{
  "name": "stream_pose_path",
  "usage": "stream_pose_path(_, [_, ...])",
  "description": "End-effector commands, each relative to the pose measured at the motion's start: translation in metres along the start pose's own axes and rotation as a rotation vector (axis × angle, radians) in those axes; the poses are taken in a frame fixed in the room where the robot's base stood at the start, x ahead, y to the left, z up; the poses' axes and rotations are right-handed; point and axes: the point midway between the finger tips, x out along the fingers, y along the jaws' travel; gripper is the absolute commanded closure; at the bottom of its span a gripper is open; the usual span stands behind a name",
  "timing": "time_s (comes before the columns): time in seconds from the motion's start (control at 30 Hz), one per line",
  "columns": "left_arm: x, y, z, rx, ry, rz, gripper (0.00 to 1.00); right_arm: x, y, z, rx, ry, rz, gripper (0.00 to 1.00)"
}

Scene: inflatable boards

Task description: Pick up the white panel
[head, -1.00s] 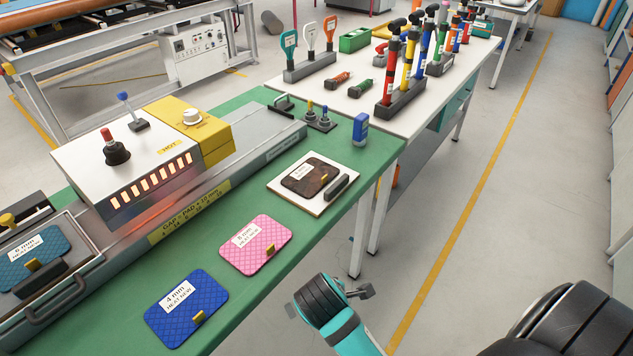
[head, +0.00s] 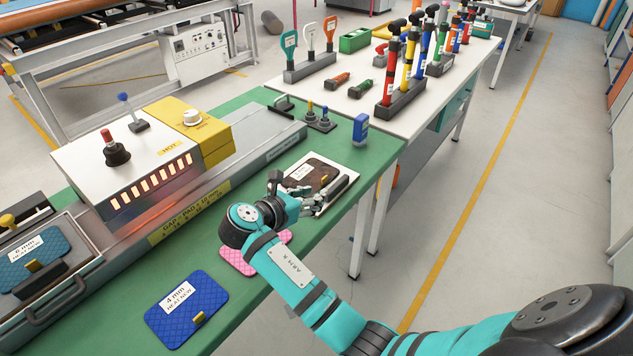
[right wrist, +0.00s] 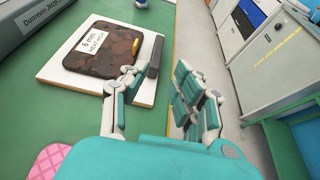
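The white panel (head: 350,167) is a flat square board lying on the green bench near its right edge. A brown mottled 6 mm pad (head: 318,170) lies on it, and a dark bar handle (right wrist: 156,52) runs along its right side. In the right wrist view the panel (right wrist: 75,83) is at the upper left. My right gripper (head: 322,193) is over the panel's near right part. In the right wrist view its fingers (right wrist: 153,88) are spread and empty, with the handle ahead near the left finger. Whether they touch it I cannot tell. My left gripper is not in view.
A pink pad (head: 236,262) lies partly hidden under my right arm, and a blue 4 mm pad (head: 188,318) lies nearer. A heater box (head: 130,165) with glowing slots stands left. A blue bottle (head: 361,130) stands beyond the panel. The floor right of the bench is clear.

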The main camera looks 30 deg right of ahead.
Motion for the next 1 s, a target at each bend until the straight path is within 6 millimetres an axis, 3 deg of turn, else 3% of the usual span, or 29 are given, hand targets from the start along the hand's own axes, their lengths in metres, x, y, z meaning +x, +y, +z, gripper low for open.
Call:
stream_pose_path(0.2, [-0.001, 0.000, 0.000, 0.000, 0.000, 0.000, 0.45, 0.042, 0.000, 0.000, 0.000, -0.001, -0.001, 0.71])
stream_pose_path(0.47, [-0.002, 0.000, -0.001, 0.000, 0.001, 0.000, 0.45, 0.061, 0.001, 0.000, 0.001, 0.001, 0.000, 0.71])
stream_pose_path(0.7, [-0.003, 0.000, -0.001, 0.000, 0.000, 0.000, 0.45, 0.096, 0.003, -0.002, 0.001, 0.001, -0.001, 0.71])
stream_pose_path(1.0, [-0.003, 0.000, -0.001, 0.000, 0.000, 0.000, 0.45, 0.108, 0.003, -0.002, 0.002, 0.002, 0.001, 0.71])
